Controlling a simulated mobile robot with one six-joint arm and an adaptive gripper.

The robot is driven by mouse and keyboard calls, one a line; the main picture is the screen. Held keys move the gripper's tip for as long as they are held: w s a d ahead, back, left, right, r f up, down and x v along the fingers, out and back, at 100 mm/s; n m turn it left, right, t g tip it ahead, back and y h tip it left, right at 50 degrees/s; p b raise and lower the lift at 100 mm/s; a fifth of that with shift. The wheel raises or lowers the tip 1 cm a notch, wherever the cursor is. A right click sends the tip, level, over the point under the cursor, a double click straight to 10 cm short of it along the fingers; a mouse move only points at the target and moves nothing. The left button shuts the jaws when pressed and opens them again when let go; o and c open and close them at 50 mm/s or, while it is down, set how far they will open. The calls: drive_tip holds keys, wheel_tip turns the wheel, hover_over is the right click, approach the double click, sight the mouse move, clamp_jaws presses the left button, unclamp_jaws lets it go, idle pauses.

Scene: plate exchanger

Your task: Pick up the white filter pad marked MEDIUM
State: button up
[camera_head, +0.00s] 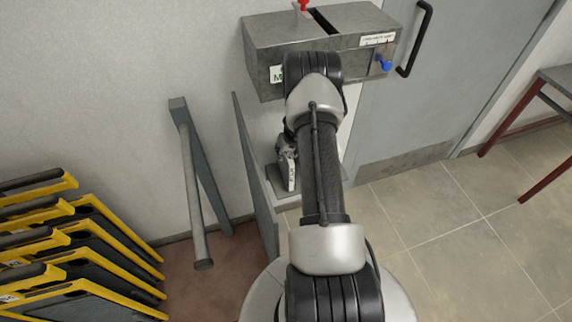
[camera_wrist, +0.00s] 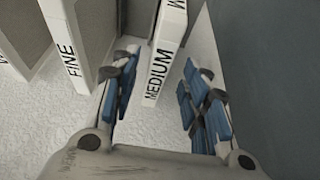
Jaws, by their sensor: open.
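The white filter pad marked MEDIUM (camera_wrist: 166,50) stands on edge in the wrist view, its lettered white edge toward me. My gripper (camera_wrist: 161,76) is open, with one blue-padded finger to the left of this pad and the other to the right. A pad marked FINE (camera_wrist: 70,52) stands to the left, outside the left finger. In the head view my gripper (camera_head: 285,152) is mostly hidden behind my arm, above a white pad (camera_head: 291,177) whose marking is too small to read.
Another pad (camera_wrist: 12,58) stands at the far left of the wrist view. A dark upright panel (camera_wrist: 265,65) rises close to the right finger. A metal box (camera_head: 323,47) with a red knob and blue valve is on the wall above. Yellow-framed plates (camera_head: 95,250) stand at left.

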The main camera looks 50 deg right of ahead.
sight(287, 153)
drive_tip(key=x, duration=0.3)
drive_tip(key=shift+w+d+f, duration=0.1)
drive_tip(key=shift+w+d, duration=0.05)
drive_tip(key=shift+f+b, duration=0.3)
drive_tip(key=shift+b, duration=0.2)
idle(0.6)
clamp_jaws()
idle(0.6)
